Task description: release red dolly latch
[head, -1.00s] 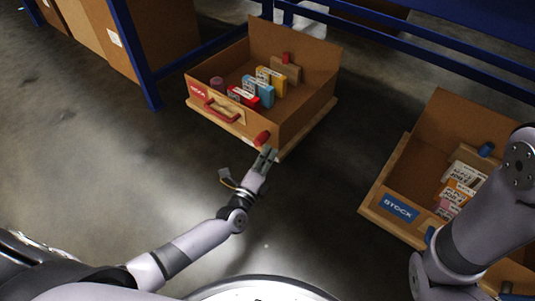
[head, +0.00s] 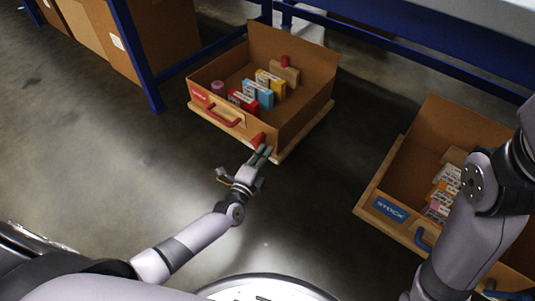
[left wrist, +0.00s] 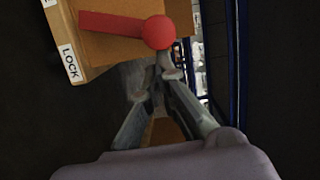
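The red latch (head: 257,139) is at the front right corner of the wooden dolly (head: 283,153) under the left cardboard bin. In the left wrist view the latch is a red bar with a round knob (left wrist: 158,32), beside a "LOCK" label (left wrist: 69,63). My left gripper (head: 263,152) is right at the latch, and its fingertips (left wrist: 158,73) are close to the knob. I cannot tell whether they touch it. The fingers converge toward their tips, and I see nothing held between them. My right arm (head: 468,215) stands at the right, its gripper out of view.
The left bin (head: 305,58) has a red handle (head: 224,117) and holds several small boxes. A second bin (head: 440,125) with a blue STOCK label (head: 391,209) stands at the right. A blue rack (head: 135,55) is behind. Bare floor (head: 300,205) lies between.

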